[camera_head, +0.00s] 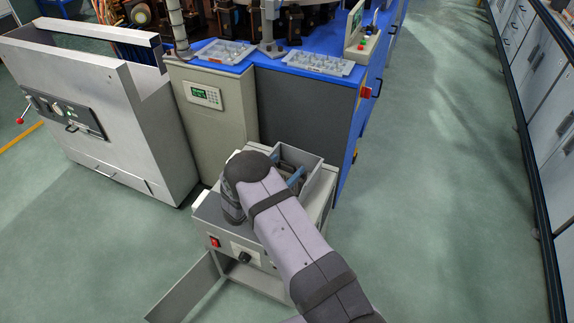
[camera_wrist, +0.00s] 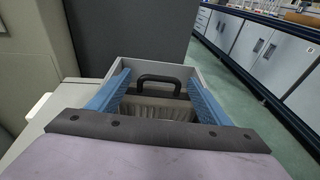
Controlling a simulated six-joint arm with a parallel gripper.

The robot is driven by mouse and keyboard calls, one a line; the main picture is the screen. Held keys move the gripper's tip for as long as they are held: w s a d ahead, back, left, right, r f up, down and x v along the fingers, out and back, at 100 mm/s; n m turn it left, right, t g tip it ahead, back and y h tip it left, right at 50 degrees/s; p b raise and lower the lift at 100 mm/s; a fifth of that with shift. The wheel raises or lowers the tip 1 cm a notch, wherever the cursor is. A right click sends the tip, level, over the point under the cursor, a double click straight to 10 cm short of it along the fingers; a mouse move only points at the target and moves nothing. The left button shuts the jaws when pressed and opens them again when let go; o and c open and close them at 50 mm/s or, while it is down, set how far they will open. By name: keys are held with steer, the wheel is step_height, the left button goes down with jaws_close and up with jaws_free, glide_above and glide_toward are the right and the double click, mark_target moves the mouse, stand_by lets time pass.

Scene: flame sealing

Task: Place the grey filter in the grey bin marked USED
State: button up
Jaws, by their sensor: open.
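The filter (camera_wrist: 158,111), with pale pleats, a dark frame and a black arched handle, sits upright inside an open grey box (camera_head: 318,170). The box rim also shows in the wrist view (camera_wrist: 205,78). No USED marking is visible, so I cannot tell if this box is the named bin. My gripper (camera_wrist: 160,80) is open, its two blue fingers on either side of the handle and apart from it. In the head view my arm hides most of the box's contents; one blue finger (camera_head: 296,177) shows at its edge.
The box stands on a grey cabinet (camera_head: 205,215) with a red switch, a black knob and an open door (camera_head: 187,290) at the lower left. A blue-topped machine (camera_head: 315,115) with parts trays is close behind. The floor to the right is clear.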

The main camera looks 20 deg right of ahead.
steer(key=v, duration=1)
steer(key=s+d+r+m+g+y, duration=0.2)
steer(key=s+d+m+g, duration=0.25)
steer(key=s+m, duration=0.35)
steer(key=s+d+r+m+g+y, duration=0.1)
steer(key=s+d+r+m+g, duration=0.35)
steer(key=s, duration=0.65)
steer(key=s+a+m+y, duration=0.9)
steer(key=a+m, duration=0.3)
steer(key=m, duration=0.1)
steer(key=shift+s+a+r+g+y, duration=0.2)
steer(key=shift+r+g+y, duration=0.1)
steer(key=shift+r, duration=0.1)
step_height(320, 180, up, 23)
steer(key=p, duration=2.3)
